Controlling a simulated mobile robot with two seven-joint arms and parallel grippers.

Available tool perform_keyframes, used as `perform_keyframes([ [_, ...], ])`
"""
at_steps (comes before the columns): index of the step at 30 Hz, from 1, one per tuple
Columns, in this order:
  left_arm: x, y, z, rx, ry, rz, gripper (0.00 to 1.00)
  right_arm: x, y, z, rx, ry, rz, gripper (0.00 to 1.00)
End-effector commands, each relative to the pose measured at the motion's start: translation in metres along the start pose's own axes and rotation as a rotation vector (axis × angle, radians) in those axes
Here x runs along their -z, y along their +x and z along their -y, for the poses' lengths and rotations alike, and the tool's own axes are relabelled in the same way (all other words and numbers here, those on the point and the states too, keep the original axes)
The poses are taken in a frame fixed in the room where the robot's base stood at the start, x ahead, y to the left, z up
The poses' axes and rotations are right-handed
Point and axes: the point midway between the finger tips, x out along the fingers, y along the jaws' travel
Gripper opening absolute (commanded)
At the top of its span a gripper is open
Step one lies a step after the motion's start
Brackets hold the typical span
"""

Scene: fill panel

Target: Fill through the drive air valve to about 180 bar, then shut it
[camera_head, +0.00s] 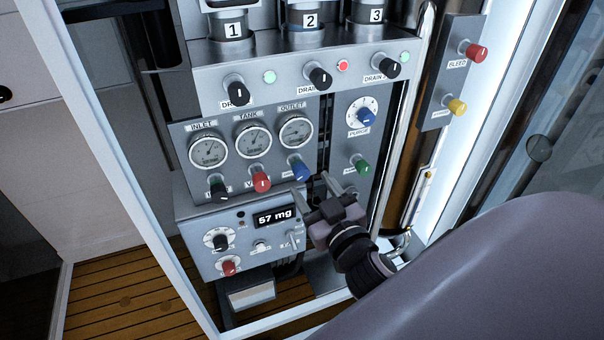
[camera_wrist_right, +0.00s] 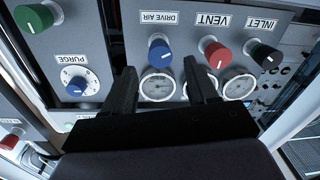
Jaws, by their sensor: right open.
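The drive air valve is a blue knob (camera_head: 299,171) on the grey panel, below the outlet gauge (camera_head: 296,131). It also shows in the right wrist view (camera_wrist_right: 159,50), upside down under its DRIVE AIR label. My right gripper (camera_head: 313,186) is open and empty, just in front of the panel by this knob. In the wrist view the knob lies between and slightly beyond the fingertips (camera_wrist_right: 160,66), with no visible contact. The tank gauge (camera_head: 252,140) and inlet gauge (camera_head: 208,148) stand to the left. Their needles are too small to read. My left gripper is not in view.
A green knob (camera_head: 362,167) and the purge dial (camera_head: 365,116) are to the right. A metal pipe (camera_head: 404,130) runs along the right.

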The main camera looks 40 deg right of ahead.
Motion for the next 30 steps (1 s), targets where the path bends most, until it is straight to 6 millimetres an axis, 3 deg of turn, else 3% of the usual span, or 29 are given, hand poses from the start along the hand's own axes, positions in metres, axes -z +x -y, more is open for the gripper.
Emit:
perform_keyframes([
  [9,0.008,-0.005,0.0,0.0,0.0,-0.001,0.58,0.001,0.035,0.0,0.001,-0.001,-0.001,0.58],
  [21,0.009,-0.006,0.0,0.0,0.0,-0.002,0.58,0.0,0.04,0.0,0.0,-0.001,0.0,0.58],
  [26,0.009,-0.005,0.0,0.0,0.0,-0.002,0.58,0.0,0.04,0.0,0.0,-0.001,0.0,0.06],
  [30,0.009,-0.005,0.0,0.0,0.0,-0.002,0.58,0.0,0.04,0.0,0.0,-0.002,0.0,0.02],
])
